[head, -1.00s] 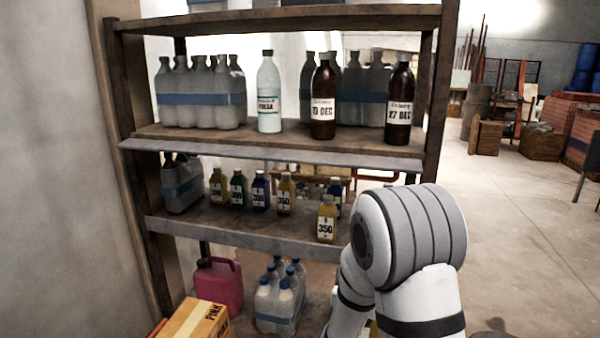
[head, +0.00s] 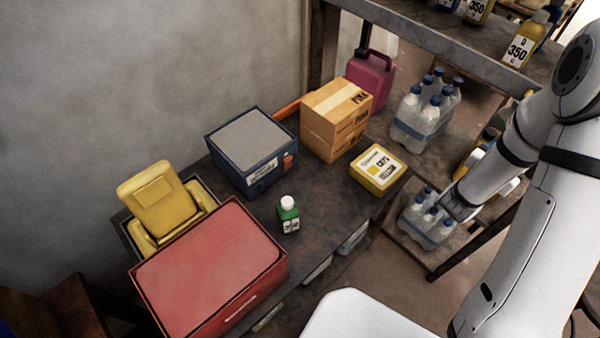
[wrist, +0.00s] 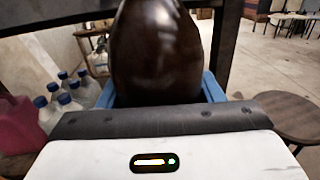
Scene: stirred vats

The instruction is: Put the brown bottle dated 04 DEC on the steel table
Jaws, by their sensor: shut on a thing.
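In the wrist view a dark brown bottle (wrist: 157,50) fills the middle, upright between the blue fingers of my gripper (wrist: 161,90), which is shut on it. No label or date shows on the side facing the camera, so I cannot read which date it bears. In the head view a dark-topped table (head: 335,210), which looks like the steel table, stands at the middle left. My gripper and the bottle cannot be made out in the head view.
On the table are a red box (head: 210,265), yellow bin (head: 158,200), blue box (head: 250,150), green bottle (head: 288,215), cardboard boxes (head: 335,118) and yellow box (head: 378,168). Bare room lies right of the green bottle. The shelf rack (head: 430,40) stands behind, at the right.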

